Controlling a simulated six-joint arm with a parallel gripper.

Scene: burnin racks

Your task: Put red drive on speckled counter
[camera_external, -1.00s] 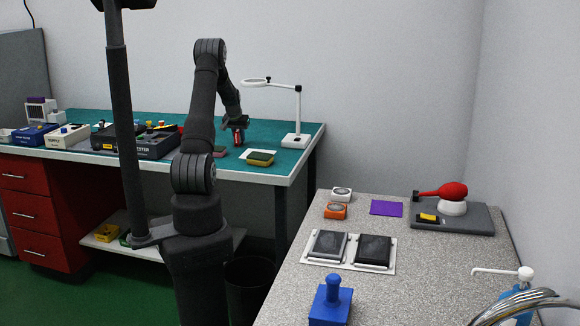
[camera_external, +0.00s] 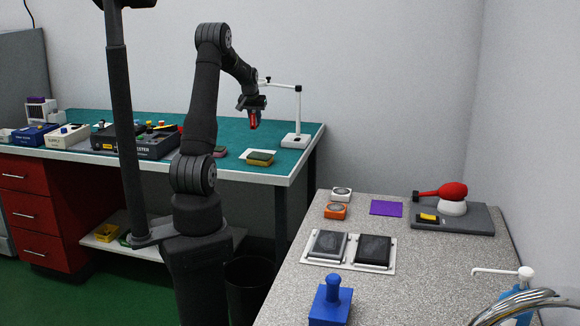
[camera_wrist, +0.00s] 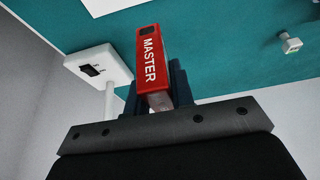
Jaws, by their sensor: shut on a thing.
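The red drive (camera_wrist: 153,62), lettered MASTER, is held in my gripper (camera_wrist: 158,88) in the wrist view. In the external view my gripper (camera_external: 252,105) is shut on the red drive (camera_external: 254,119), which hangs down above the teal bench, left of the white lamp stand. The speckled counter (camera_external: 285,290) is at the lower right, apart from the gripper and the drive.
The white lamp stand (camera_external: 295,141) stands on the teal bench (camera_external: 225,133) near a green-yellow sponge (camera_external: 260,159). On the counter are two dark pads on a white plate (camera_external: 351,252), a purple square (camera_external: 386,208), a blue-handled block (camera_external: 331,303) and a grey board (camera_external: 470,222). Bare counter shows between them.

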